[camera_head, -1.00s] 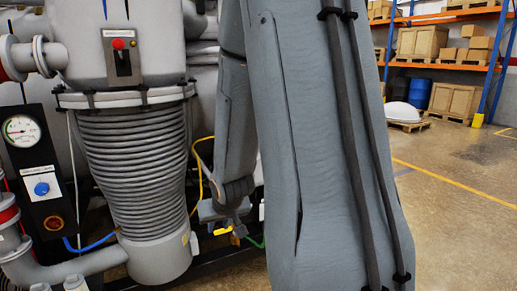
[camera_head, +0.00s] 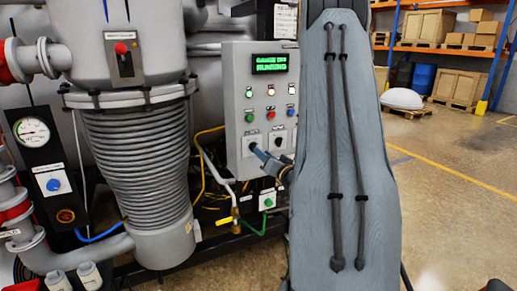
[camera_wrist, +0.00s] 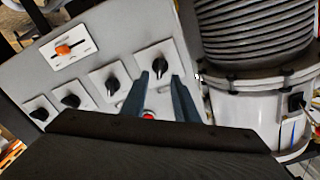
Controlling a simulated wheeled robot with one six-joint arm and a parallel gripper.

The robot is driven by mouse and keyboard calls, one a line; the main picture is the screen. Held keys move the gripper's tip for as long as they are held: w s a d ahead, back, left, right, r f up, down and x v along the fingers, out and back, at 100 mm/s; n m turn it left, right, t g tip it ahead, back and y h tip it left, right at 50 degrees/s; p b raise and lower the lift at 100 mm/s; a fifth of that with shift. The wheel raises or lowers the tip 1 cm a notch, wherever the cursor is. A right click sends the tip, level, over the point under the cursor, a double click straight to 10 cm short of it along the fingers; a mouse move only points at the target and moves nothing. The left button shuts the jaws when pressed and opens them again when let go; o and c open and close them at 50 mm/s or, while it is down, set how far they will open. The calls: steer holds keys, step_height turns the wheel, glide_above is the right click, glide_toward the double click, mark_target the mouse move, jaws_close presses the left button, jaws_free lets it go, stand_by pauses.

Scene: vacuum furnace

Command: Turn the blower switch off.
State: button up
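A grey control box (camera_head: 238,105) stands at mid-picture in the head view, with lights, buttons and rotary knobs on its front. Its labels are too small to read, so I cannot tell which is the blower switch. My gripper (camera_head: 257,151) is at the lower knobs of this box. In the wrist view, my gripper (camera_wrist: 161,77) is open, its two blue-grey fingers on either side of a black rotary knob (camera_wrist: 160,68) on a white plate. I cannot tell whether they touch it. A red button (camera_wrist: 148,115) shows between the fingers, partly hidden.
More black knobs (camera_wrist: 111,84) and an orange switch (camera_wrist: 66,49) sit beside the gripper in the wrist view. The box's green display (camera_head: 270,64) reads "RUNNING" on its lower line. A ribbed column (camera_head: 137,160) stands left of the box. Open floor (camera_head: 450,215) lies right.

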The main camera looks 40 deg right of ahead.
steer(key=shift+p+x, duration=0.6)
steer(key=shift+x, duration=1.9)
jaws_close()
